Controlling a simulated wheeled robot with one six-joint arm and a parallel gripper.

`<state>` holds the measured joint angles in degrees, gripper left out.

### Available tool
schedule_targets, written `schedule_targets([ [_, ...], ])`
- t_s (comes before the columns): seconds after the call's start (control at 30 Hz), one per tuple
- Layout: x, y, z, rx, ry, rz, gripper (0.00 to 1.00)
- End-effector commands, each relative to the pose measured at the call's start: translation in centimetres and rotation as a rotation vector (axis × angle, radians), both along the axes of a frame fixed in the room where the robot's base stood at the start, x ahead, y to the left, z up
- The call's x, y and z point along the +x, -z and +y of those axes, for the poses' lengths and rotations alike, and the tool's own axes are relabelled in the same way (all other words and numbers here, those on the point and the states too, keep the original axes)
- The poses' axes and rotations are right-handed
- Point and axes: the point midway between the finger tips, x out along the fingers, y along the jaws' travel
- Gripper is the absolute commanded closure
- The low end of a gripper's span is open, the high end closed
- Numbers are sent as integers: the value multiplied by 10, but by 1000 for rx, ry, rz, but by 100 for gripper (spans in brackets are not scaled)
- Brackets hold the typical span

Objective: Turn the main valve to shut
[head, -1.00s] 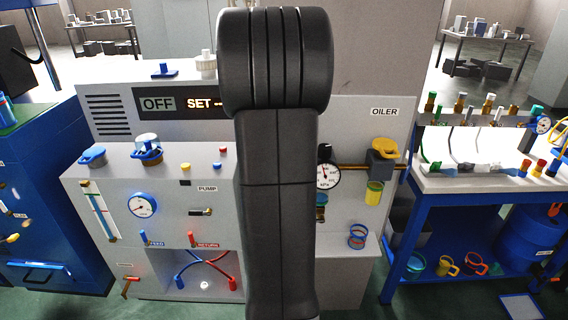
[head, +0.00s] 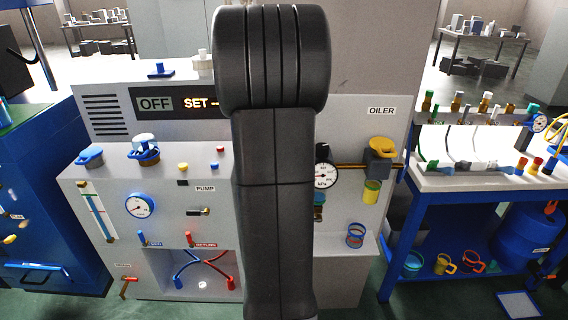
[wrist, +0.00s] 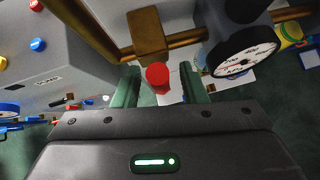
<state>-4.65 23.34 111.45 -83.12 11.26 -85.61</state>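A brass valve block (wrist: 150,35) sits on a brass pipe in the wrist view, with a red handle end (wrist: 157,77) pointing toward my camera. It may be the main valve; I see no label on it. My gripper (wrist: 160,92) is open, its two green fingers on either side of the red end, with gaps on both sides. Whether the red end is within finger reach in depth I cannot tell. In the head view my own arm hides the valve and the gripper.
A pressure gauge (wrist: 243,52) is close to the right finger; it also shows in the head view (head: 322,175). The pump panel (head: 150,190) is on the left, and a yellow-topped oiler (head: 380,148) on the right. A blue bench (head: 450,200) stands further right.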

Motion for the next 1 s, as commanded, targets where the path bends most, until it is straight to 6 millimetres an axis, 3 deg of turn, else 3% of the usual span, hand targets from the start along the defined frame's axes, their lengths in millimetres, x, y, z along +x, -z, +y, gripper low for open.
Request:
schedule_targets([
  [0.5,-71,-78,15,1,-3,-2,61],
  [0.7,-88,-93,18,1,-1,-1,61],
  [1.0,-93,-94,19,0,0,1,61],
])
